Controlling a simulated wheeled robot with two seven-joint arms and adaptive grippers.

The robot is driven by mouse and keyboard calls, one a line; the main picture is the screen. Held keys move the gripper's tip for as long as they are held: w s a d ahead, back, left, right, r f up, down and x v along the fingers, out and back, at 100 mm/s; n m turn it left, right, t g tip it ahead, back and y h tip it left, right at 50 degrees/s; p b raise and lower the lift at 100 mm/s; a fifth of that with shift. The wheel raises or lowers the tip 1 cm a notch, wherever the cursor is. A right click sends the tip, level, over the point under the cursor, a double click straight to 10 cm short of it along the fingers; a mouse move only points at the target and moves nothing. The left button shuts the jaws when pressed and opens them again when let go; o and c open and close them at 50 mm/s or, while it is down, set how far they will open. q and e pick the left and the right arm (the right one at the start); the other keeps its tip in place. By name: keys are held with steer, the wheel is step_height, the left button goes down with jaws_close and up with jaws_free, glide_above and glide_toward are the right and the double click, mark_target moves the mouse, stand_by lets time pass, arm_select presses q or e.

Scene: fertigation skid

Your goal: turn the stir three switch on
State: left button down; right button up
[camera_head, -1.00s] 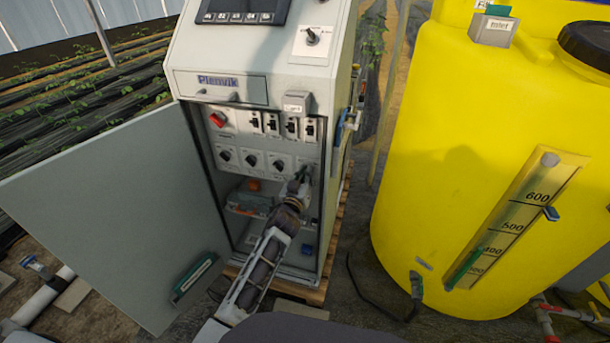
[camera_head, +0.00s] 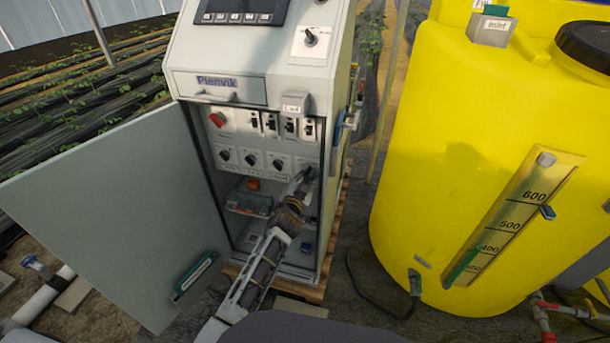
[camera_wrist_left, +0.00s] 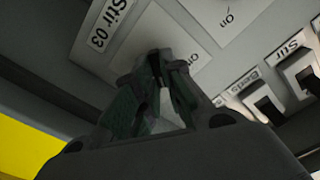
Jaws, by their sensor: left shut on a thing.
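The Stir 03 switch is a rotary knob on a pale plate (camera_wrist_left: 140,35) with a "Stir 03" label (camera_wrist_left: 108,22) in the left wrist view. It sits at the right end of the lower row of knobs inside the open cabinet (camera_head: 187,60). My left gripper (camera_wrist_left: 160,58) has its dark fingers closed around the knob, at the plate. The fingers hide nearly all of the knob, so its pointer direction cannot be read. In the head view, my left gripper (camera_head: 308,174) also covers this switch.
Other rotary knobs (camera_head: 250,159) sit left of it, with a row of breakers (camera_head: 289,127) and a red switch (camera_head: 217,119) above. The cabinet door (camera_head: 110,215) stands open at left. A yellow tank (camera_head: 450,150) stands at right.

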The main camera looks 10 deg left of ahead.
arm_select(q)
steer(key=shift+f+m, duration=0.1)
steer(key=shift+m, duration=1.1)
arm_select(e)
steer(key=shift+s, duration=0.25)
steer(key=shift+s+f, duration=0.15)
steer(key=shift+s, duration=0.1)
arm_select(q)
steer(key=c, duration=1.5)
jaws_free()
steer(key=shift+s+a, duration=0.2)
steer(key=shift+s, duration=2.8)
steer(key=shift+s+a, duration=0.2)
steer(key=shift+s, duration=2.8)
arm_select(e)
steer(key=shift+w, duration=0.2)
